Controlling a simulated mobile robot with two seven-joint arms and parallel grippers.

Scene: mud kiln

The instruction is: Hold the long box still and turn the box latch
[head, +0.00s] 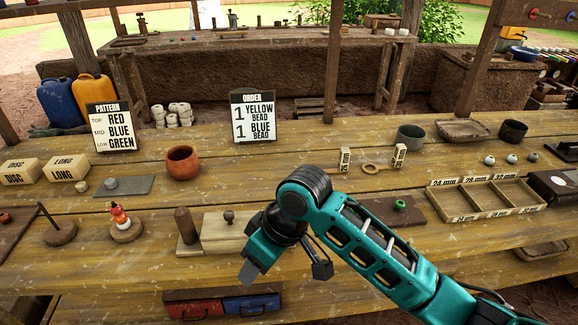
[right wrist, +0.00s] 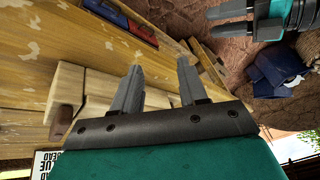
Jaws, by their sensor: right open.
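A long pale wooden box (head: 222,232) with a small dark knob (head: 229,216) on top lies near the table's front edge; I cannot tell whether this knob is the latch. A dark upright peg (head: 187,225) stands at its left end. My right gripper (head: 251,272) is open and empty, just in front and right of the box, apart from it; the arm hides the box's right end. The box also shows in the right wrist view (right wrist: 68,88), beyond the fingers. My left gripper (right wrist: 211,23) shows only there, top right, its fingers apart and empty.
A block marked LONG (head: 67,168) and one marked DISC (head: 20,171) sit at the left. A bead stand (head: 126,230) is left of the peg. A divided tray (head: 486,198) lies right. Red and blue drawers (head: 222,304) are below the table edge.

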